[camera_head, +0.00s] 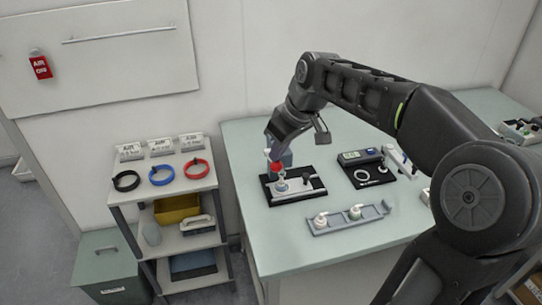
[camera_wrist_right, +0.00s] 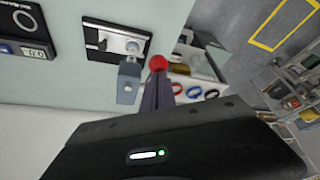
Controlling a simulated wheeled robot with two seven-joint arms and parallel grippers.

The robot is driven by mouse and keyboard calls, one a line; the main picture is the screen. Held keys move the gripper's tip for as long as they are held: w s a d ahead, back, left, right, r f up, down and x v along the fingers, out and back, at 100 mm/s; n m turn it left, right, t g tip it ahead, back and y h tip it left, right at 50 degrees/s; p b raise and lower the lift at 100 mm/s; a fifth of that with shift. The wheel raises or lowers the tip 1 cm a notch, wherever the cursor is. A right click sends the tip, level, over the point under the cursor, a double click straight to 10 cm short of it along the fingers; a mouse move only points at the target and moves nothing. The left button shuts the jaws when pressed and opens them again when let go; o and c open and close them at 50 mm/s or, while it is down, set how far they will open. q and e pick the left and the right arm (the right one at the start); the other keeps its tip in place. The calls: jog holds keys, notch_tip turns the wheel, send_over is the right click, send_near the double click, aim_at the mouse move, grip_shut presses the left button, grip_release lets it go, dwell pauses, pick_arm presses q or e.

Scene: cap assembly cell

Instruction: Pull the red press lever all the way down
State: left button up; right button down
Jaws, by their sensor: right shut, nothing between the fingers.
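The red ball knob of the press lever (camera_head: 275,167) shows just below my right gripper (camera_head: 270,155) in the head view. The press stands on a black base plate (camera_head: 313,191) on the table. In the right wrist view the red knob (camera_wrist_right: 157,63) is at the fingertips of my right gripper (camera_wrist_right: 156,76), beside the blue-grey press body (camera_wrist_right: 128,82). The fingers are shut with nothing between them. I cannot tell whether they touch the knob. The lever's arm is mostly hidden. My left gripper is not in view.
A grey rack (camera_head: 350,222) with white caps lies in front of the press. A black device with a display (camera_head: 362,156) stands to its right. A shelf (camera_head: 135,190) with black, blue and red rings is left of the table (camera_head: 285,245). The table front is clear.

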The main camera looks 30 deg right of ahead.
aim_at(280, 170)
jog(key=shift+f+b, duration=0.3)
jog(key=shift+f, duration=0.3)
jog(key=shift+s+a+f+b, duration=0.1)
jog(key=shift+s+f+b, duration=0.15)
jog(key=shift+f+b, duration=0.5)
jog(key=shift+f, duration=0.1)
jog(key=shift+s+f+b, duration=0.15)
jog(key=shift+f+b, duration=0.5)
jog(key=shift+b, duration=0.05)
jog(key=shift+a+f+b, duration=0.1)
jog(key=shift+f+b, duration=0.55)
jog(key=shift+f, duration=0.2)
